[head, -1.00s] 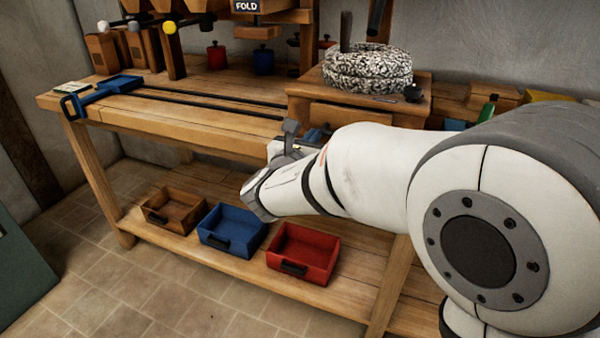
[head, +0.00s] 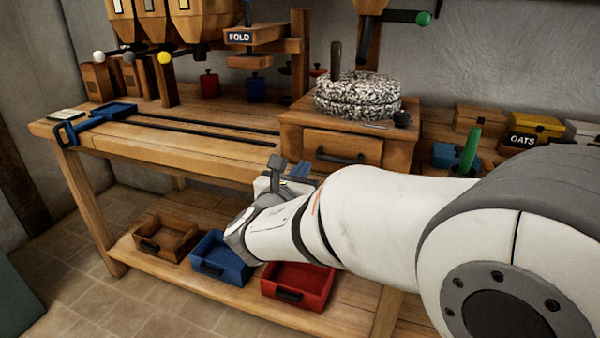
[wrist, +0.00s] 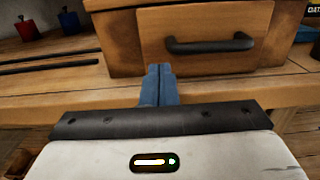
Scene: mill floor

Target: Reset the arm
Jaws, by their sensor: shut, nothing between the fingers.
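My gripper shows in the wrist view (wrist: 157,84) with its two blue fingers together and nothing between them. It points at the front edge of the wooden workbench (head: 190,150), below the drawer (head: 342,150) of the millstone cabinet. In the head view my gripper (head: 300,170) is partly hidden behind my wrist. My arm reaches in from the right, in front of the bench. The drawer is shut, and its black handle (wrist: 210,45) is beyond the fingertips, apart from them.
A wooden tray (head: 148,245), a blue tray (head: 216,272) and a red tray (head: 318,300) sit on the lower shelf. A speckled millstone (head: 357,103) tops the cabinet. A yellow OATS box (head: 536,126) stands right.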

